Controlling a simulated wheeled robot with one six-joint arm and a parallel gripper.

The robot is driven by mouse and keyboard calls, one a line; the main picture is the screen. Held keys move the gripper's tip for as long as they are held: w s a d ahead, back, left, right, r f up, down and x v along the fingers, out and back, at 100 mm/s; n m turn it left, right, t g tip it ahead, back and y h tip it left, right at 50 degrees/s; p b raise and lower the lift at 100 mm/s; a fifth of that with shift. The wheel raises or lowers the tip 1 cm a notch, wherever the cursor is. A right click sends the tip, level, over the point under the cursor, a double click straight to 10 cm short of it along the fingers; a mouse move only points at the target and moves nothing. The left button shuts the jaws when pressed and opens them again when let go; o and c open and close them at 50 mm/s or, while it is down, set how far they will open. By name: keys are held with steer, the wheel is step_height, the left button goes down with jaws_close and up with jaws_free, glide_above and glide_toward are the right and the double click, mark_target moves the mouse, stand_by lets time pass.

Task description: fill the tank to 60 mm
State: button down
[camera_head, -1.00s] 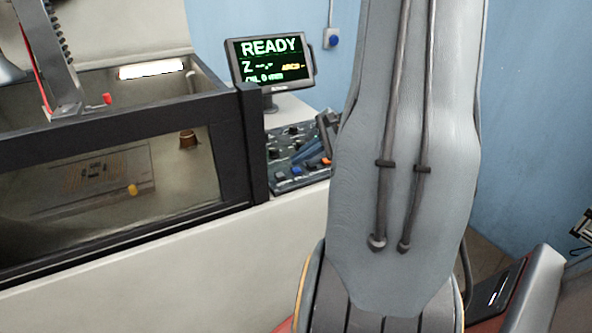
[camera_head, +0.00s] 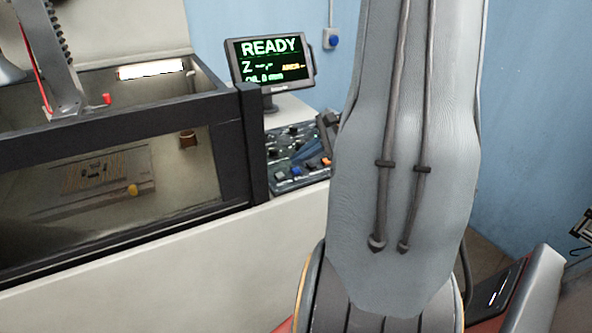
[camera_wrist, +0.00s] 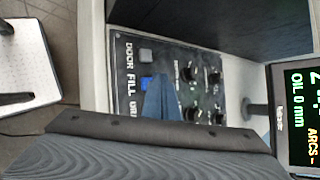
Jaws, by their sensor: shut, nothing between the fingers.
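The tank (camera_head: 80,237) is at the left in the head view, with a dark-framed window; no liquid level can be made out in it. The display (camera_head: 270,60) reads READY, and in the wrist view the screen (camera_wrist: 303,110) reads OIL 0 mm. The control panel (camera_head: 285,172) is right of the tank. In the wrist view, the blue FILL button (camera_wrist: 146,83) sits beside its label, below the grey DOOR button (camera_wrist: 146,56). My gripper (camera_wrist: 158,84) is shut and empty, its blue tip over the panel just right of FILL. Contact cannot be told.
Several black knobs (camera_wrist: 215,77) are on the panel to the right of my gripper tip. A white perforated surface (camera_wrist: 25,62) shows at the left of the wrist view.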

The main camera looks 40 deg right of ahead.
mark_target(300, 170)
steer(key=shift+f, duration=0.1)
stand_by(0.3)
steer(key=shift+f+b, duration=0.35)
steer(key=shift+b, duration=0.05)
steer(key=shift+f+b, duration=0.4)
stand_by(0.6)
stand_by(0.4)
steer(key=shift+r+p, duration=0.6)
steer(key=shift+r, duration=0.25)
steer(key=shift+r+p, duration=1.85)
steer(key=shift+r, duration=0.7)
